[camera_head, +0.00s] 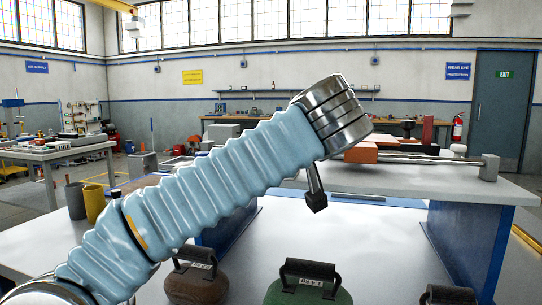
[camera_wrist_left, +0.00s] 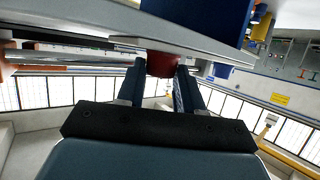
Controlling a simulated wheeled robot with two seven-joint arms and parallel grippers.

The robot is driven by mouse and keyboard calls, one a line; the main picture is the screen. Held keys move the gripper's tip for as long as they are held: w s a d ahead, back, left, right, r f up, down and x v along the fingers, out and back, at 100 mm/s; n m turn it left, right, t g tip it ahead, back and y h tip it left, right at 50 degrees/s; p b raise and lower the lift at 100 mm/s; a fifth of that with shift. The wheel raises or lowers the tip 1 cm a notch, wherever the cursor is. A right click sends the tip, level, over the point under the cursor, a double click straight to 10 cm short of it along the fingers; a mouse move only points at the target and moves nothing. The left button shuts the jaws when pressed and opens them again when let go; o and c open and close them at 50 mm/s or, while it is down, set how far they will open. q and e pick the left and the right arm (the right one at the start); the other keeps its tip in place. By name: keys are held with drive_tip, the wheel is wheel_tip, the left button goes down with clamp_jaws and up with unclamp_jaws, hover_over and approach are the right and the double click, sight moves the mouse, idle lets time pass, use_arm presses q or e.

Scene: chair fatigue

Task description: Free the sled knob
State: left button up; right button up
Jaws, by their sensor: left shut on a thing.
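A dark red knob (camera_wrist_left: 162,65) shows in the left wrist view, just below the edge of a pale plate (camera_wrist_left: 110,22). My left gripper (camera_wrist_left: 161,77) has its two blue-grey fingers on either side of the knob and is shut on it. The fingertip contact is partly in shadow. In the head view my left arm crosses from the lower left, and its metal wrist hides most of the gripper and the knob. My right gripper is not in view.
A raised grey bench top (camera_head: 430,182) on blue supports has a metal bar (camera_head: 430,160) and an orange block (camera_head: 362,153). A yellow cup (camera_head: 95,204) stands left.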

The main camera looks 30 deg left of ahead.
use_arm(q)
drive_tip(key=shift+w+d+n+g+y, duration=0.15)
drive_tip(key=shift+n+g+y, duration=0.55)
drive_tip(key=shift+n+g, duration=0.35)
drive_tip(key=shift+f, duration=0.1)
drive_tip(key=o, duration=1)
drive_tip(key=v, duration=1.3)
drive_tip(key=shift+d, duration=0.35)
